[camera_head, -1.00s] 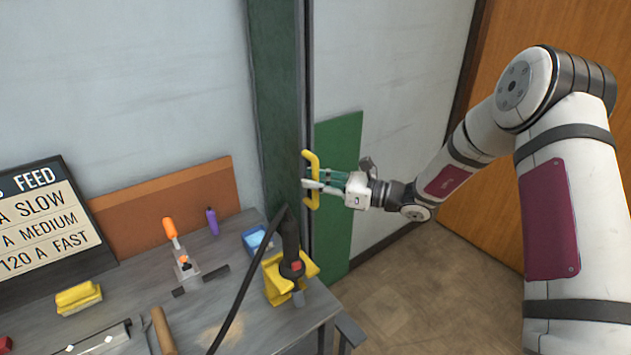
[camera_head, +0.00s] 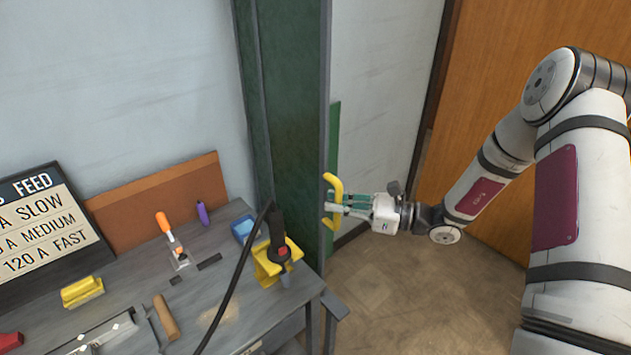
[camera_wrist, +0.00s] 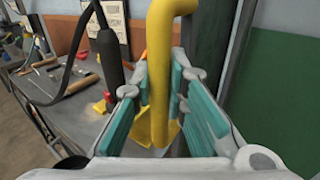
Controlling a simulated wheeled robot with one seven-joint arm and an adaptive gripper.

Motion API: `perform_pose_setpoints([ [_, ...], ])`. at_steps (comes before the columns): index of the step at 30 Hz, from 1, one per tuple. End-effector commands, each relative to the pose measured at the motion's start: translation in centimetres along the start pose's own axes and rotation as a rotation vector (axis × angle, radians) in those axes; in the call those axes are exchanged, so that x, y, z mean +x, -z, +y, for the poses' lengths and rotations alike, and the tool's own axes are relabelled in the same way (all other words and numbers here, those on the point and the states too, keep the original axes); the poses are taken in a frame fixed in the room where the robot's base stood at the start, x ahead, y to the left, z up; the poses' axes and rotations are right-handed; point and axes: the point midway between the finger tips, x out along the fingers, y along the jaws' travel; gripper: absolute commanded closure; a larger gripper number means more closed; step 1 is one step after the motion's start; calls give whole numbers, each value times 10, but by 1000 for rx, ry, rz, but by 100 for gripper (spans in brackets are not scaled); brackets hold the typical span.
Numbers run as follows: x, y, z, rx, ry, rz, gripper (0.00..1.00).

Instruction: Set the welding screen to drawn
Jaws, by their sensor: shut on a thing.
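The welding screen (camera_head: 294,100) appears as a tall dark green panel behind the right end of the bench. A yellow handle (camera_head: 338,182) stands at its right edge. My gripper (camera_head: 332,203) reaches in from the right and is shut on this handle. In the wrist view, the upright yellow bar of the handle (camera_wrist: 160,75) sits between the teal pads of my gripper (camera_wrist: 158,110). The handle's fixing to the screen is hard to see.
The grey workbench (camera_head: 205,315) is left of my gripper, with a torch (camera_head: 279,240) in a yellow holder and a black cable near its right end. A brighter green panel (camera_head: 334,130) shows behind the screen edge. Open floor (camera_head: 430,290) lies below my arm.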

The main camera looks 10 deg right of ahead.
Motion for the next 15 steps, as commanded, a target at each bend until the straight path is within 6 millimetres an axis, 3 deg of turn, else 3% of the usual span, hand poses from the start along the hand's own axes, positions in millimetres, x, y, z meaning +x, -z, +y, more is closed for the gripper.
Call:
perform_pose_setpoints([
  [1,-14,-4,10,4,4,0,100],
  [6,-48,-2,33,1,2,-1,100],
  [15,-79,0,53,-1,-1,-1,100],
])
